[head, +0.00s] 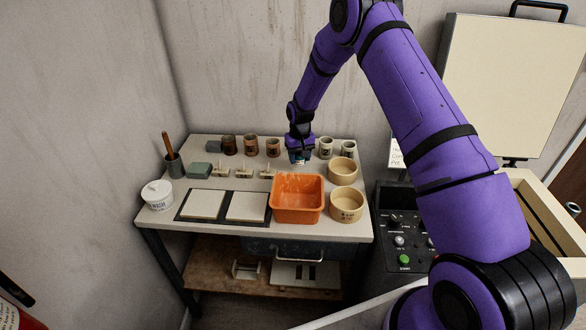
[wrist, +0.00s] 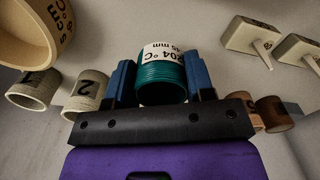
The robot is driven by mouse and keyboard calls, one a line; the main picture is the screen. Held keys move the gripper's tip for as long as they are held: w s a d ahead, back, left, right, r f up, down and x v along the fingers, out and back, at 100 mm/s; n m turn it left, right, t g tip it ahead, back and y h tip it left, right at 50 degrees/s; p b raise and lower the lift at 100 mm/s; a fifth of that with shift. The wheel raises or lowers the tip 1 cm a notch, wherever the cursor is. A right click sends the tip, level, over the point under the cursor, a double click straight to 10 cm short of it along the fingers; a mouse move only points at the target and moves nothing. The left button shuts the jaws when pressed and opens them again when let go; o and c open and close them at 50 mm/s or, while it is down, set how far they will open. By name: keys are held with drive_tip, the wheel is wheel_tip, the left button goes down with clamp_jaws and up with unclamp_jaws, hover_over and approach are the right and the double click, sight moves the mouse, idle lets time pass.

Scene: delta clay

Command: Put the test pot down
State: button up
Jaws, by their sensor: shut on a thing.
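The test pot is a small teal ribbed pot (wrist: 162,86) with a white label reading 204 °C and 45 mm in the wrist view. My gripper (wrist: 161,76) is shut on it, with one blue finger on each side. In the head view my gripper (head: 300,149) is at the back of the worktable (head: 225,225), in the gap between the brown cups and the pale cups. Only a little of the pot shows below it there. I cannot tell whether its base touches the table.
Brown cups (head: 251,144) stand left of my gripper and pale numbered cups (head: 326,147) stand right. In front are an orange bin (head: 297,211), two tan bowls (head: 346,219), and small pale blocks with pegs (head: 243,173). A control box (head: 400,225) stands right of the table.

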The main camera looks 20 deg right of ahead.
drive_tip(key=shift+f, duration=2.4)
drive_tip(key=shift+f, duration=0.15)
drive_tip(key=o, duration=0.9)
